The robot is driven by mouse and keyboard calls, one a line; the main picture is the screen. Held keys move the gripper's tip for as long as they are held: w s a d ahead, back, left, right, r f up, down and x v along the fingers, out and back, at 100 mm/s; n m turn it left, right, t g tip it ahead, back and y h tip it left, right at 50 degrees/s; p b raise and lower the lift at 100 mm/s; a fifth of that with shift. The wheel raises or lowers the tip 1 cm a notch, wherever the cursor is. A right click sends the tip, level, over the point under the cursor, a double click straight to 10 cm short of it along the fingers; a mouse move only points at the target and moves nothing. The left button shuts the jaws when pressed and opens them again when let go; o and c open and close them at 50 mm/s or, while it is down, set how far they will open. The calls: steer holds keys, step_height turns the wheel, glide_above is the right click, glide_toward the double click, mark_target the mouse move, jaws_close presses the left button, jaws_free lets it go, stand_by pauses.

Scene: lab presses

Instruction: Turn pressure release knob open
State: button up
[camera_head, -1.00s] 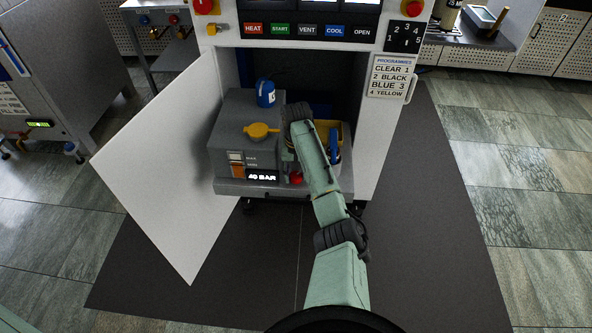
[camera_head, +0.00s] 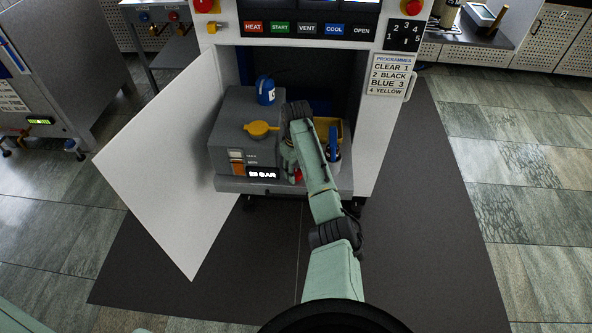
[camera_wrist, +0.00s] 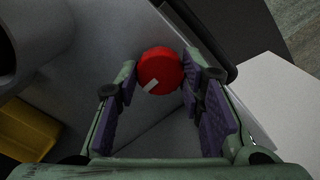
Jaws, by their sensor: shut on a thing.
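The red round knob (camera_wrist: 160,68) with a white pointer mark sits between the fingertips of my gripper (camera_wrist: 160,80) in the wrist view. The purple-padded fingers are closed on its sides. The mark points toward the lower left of that picture. In the head view only a sliver of the red knob (camera_head: 298,176) shows at the front of the press bench, beside my wrist. The fingers are largely hidden there by my arm. A lit pressure readout (camera_head: 263,174) in BAR is left of the knob; its digits are blurred.
A grey box unit (camera_head: 235,125) with a yellow handle (camera_head: 262,129) and a blue-topped part (camera_head: 265,90) stands left of my arm. A yellow container (camera_head: 325,125) and a blue handle (camera_head: 333,140) are close on the right. The white door (camera_head: 165,190) stands open at left.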

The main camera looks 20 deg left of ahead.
mark_target(296, 173)
stand_by(0.4)
steer(key=o, duration=1.2)
step_height(296, 173, up, 12)
steer(key=shift+r, duration=0.1)
stand_by(0.4)
